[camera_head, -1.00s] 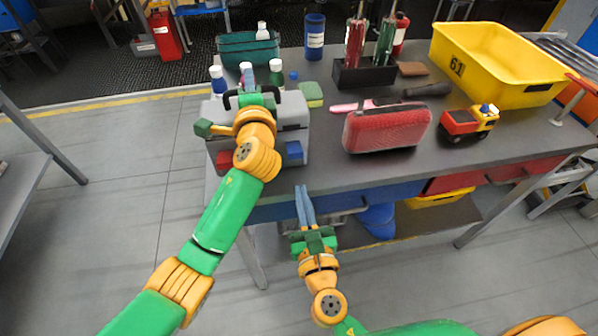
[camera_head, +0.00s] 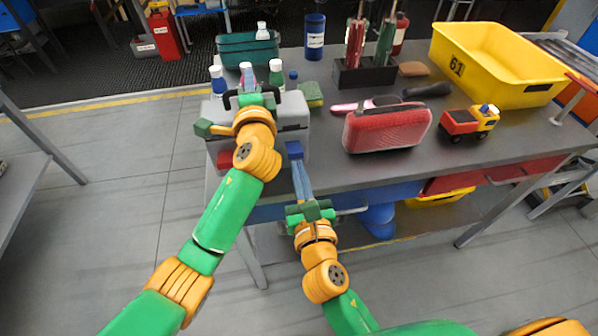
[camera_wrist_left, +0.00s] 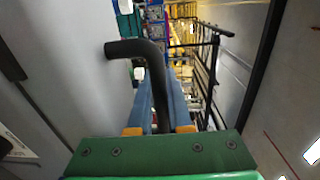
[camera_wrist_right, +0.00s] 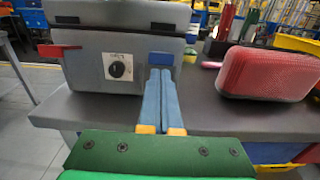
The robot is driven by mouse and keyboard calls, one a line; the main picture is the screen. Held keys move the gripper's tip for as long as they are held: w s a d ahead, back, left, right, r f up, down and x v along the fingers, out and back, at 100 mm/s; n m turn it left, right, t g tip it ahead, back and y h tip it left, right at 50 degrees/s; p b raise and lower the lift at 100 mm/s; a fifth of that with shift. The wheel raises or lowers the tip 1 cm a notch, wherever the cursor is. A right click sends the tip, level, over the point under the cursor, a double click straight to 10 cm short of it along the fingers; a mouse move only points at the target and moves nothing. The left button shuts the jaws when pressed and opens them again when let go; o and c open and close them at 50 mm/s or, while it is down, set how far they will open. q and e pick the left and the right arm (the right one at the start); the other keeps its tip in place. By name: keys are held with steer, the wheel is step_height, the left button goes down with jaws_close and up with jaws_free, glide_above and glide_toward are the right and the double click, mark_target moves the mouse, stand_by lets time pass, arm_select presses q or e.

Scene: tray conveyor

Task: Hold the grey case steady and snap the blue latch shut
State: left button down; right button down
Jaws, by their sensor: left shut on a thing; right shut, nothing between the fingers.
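The grey case (camera_head: 293,108) stands at the table's left end, partly hidden by my left arm. My left gripper (camera_head: 250,98) is shut on the case's black handle, and in the left wrist view the black handle (camera_wrist_left: 152,62) runs between its fingers. The blue latch (camera_head: 295,149) is on the right part of the case's front, and it also shows in the right wrist view (camera_wrist_right: 161,57). My right gripper (camera_head: 297,165) is shut and empty, its fingertips at the latch's lower edge. I cannot tell whether they touch it.
A red latch (camera_wrist_right: 60,50) sticks out at the front left of the case. A red rounded case (camera_head: 387,128) stands to the right, with a toy truck (camera_head: 468,123) and a yellow bin (camera_head: 500,65) beyond. Bottles and a green bin (camera_head: 235,48) stand behind the grey case.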

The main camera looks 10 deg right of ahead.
mark_target(297, 145)
arm_select(q)
steer(key=shift+r, duration=0.1)
arm_select(e)
steer(key=shift+r, duration=1.05)
steer(key=r, duration=0.1)
steer(key=w+r, duration=0.2)
steer(key=r, duration=0.1)
steer(key=shift+r, duration=0.1)
steer(key=s, duration=0.7)
steer(key=shift+s, duration=0.2)
